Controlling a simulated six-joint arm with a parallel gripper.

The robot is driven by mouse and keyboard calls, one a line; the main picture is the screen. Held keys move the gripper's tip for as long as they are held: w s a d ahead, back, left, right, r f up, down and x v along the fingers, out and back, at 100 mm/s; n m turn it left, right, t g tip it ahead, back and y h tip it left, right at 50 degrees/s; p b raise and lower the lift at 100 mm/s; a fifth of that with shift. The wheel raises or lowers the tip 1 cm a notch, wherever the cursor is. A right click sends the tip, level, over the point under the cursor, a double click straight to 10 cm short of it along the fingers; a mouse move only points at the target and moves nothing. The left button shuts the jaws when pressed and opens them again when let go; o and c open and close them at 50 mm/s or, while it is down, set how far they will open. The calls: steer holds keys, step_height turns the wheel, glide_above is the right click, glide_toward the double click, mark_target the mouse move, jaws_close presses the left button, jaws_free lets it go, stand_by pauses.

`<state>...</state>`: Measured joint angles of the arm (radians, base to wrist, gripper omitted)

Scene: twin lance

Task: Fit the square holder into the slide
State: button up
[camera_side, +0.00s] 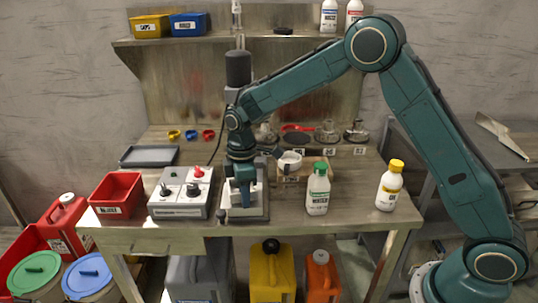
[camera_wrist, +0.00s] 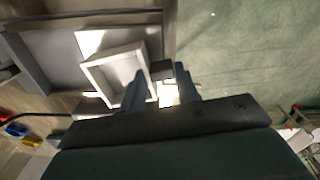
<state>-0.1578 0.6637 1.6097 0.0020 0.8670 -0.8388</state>
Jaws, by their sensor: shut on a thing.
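My gripper (camera_side: 240,197) points down over the grey base (camera_side: 262,212) of a column-like device on the bench. In the wrist view my gripper (camera_wrist: 161,88) is shut on a small dark block (camera_wrist: 161,70), which appears to be the handle of a pale square frame (camera_wrist: 112,54), likely the square holder. The frame lies left of the fingers, over or against a grey flat part with raised edges (camera_wrist: 52,62), likely the slide. I cannot tell whether frame and slide touch. In the side view my gripper hides the holder.
A control box (camera_side: 181,212) with a red knob and a red bin (camera_side: 117,196) stand left of the device. A green-capped bottle (camera_side: 317,192) stands close on the right, a yellow-capped bottle (camera_side: 390,188) further right. A white cup (camera_side: 290,162) is behind.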

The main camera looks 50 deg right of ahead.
steer(key=shift+f, duration=0.35)
steer(key=o, duration=1.1)
steer(key=shift+r, duration=0.1)
step_height(320, 180, up, 14)
steer(key=shift+s, duration=0.1)
stand_by(0.5)
